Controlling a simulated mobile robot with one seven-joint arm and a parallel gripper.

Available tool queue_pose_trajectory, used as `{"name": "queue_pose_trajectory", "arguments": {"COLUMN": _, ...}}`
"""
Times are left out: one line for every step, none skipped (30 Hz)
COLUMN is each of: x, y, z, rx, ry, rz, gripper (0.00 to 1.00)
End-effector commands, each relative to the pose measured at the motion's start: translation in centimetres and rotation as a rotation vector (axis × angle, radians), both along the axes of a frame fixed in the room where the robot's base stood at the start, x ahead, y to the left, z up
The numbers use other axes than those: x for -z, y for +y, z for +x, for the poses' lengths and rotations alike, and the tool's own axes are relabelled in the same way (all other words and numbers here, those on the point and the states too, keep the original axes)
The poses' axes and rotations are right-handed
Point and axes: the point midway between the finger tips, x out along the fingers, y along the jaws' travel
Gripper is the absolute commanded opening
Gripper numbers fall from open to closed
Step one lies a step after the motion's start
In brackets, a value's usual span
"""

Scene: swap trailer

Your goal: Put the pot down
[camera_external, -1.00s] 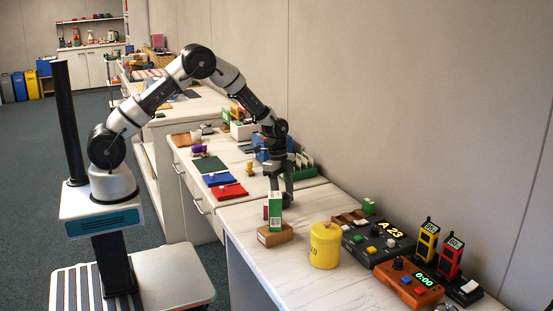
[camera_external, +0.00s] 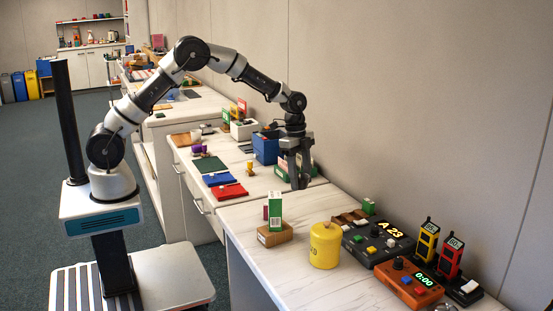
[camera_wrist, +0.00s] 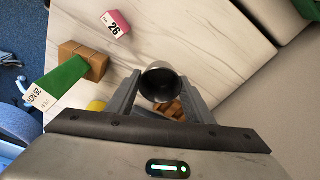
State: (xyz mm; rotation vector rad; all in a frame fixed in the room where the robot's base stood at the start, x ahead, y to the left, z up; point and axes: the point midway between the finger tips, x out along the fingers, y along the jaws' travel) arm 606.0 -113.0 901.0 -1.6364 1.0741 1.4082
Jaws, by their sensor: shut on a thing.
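The pot (camera_wrist: 163,83) is a grey round cup with a dark hollow inside, in the wrist view. It sits between the two fingers of my gripper (camera_wrist: 160,85), which is shut on it. In the external view my gripper (camera_external: 298,183) points down above the white worktop (camera_external: 262,275), near the seam with the counter behind. There the pot is hard to tell apart from the dark fingers. I cannot tell how far the pot is above the worktop.
A wooden block with a green box (camera_external: 275,211) stands left of the gripper. A yellow canister (camera_external: 325,246) stands in front. A black console (camera_external: 378,243) and an orange timer (camera_external: 408,283) sit at the right. A red pad (camera_external: 227,191) lies behind. Bare worktop shows between the block and canister.

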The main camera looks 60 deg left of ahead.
Motion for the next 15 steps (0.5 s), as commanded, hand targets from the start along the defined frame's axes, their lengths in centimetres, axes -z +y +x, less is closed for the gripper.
{"name": "queue_pose_trajectory", "arguments": {"x": 0.2, "y": -1.9, "z": 0.5, "rx": 0.011, "ry": -0.003, "rz": 0.000, "gripper": 0.21}}
{"name": "queue_pose_trajectory", "arguments": {"x": 0.2, "y": -2.8, "z": 0.7, "rx": 0.014, "ry": -0.002, "rz": 0.001, "gripper": 0.21}}
{"name": "queue_pose_trajectory", "arguments": {"x": 0.2, "y": -3.9, "z": 0.9, "rx": 0.015, "ry": -0.002, "rz": 0.001, "gripper": 0.21}}
{"name": "queue_pose_trajectory", "arguments": {"x": 0.1, "y": -4.6, "z": 1.1, "rx": 0.017, "ry": -0.004, "rz": 0.000, "gripper": 0.21}}
{"name": "queue_pose_trajectory", "arguments": {"x": 0.1, "y": -5.2, "z": 1.1, "rx": 0.017, "ry": -0.003, "rz": 0.000, "gripper": 0.21}}
{"name": "queue_pose_trajectory", "arguments": {"x": 0.1, "y": -5.9, "z": 1.2, "rx": 0.017, "ry": -0.001, "rz": 0.001, "gripper": 0.21}}
{"name": "queue_pose_trajectory", "arguments": {"x": 0.1, "y": -6.2, "z": 1.3, "rx": 0.018, "ry": -0.002, "rz": 0.001, "gripper": 0.21}}
{"name": "queue_pose_trajectory", "arguments": {"x": 0.3, "y": -6.5, "z": 1.3, "rx": 0.018, "ry": 0.000, "rz": 0.001, "gripper": 0.21}}
{"name": "queue_pose_trajectory", "arguments": {"x": 0.6, "y": -6.7, "z": 1.3, "rx": 0.017, "ry": 0.000, "rz": 0.002, "gripper": 0.21}}
{"name": "queue_pose_trajectory", "arguments": {"x": 0.9, "y": -6.8, "z": 1.3, "rx": 0.016, "ry": 0.001, "rz": 0.002, "gripper": 0.21}}
{"name": "queue_pose_trajectory", "arguments": {"x": 1.3, "y": -6.8, "z": 1.3, "rx": 0.016, "ry": 0.001, "rz": 0.002, "gripper": 0.21}}
{"name": "queue_pose_trajectory", "arguments": {"x": 2.0, "y": -6.8, "z": 1.3, "rx": 0.016, "ry": 0.001, "rz": 0.002, "gripper": 0.21}}
{"name": "queue_pose_trajectory", "arguments": {"x": 2.6, "y": -6.8, "z": 1.3, "rx": 0.016, "ry": 0.003, "rz": 0.002, "gripper": 0.21}}
{"name": "queue_pose_trajectory", "arguments": {"x": 3.2, "y": -6.8, "z": 1.3, "rx": 0.016, "ry": 0.003, "rz": 0.003, "gripper": 0.21}}
{"name": "queue_pose_trajectory", "arguments": {"x": 4.0, "y": -6.8, "z": 1.3, "rx": 0.016, "ry": 0.002, "rz": 0.003, "gripper": 0.21}}
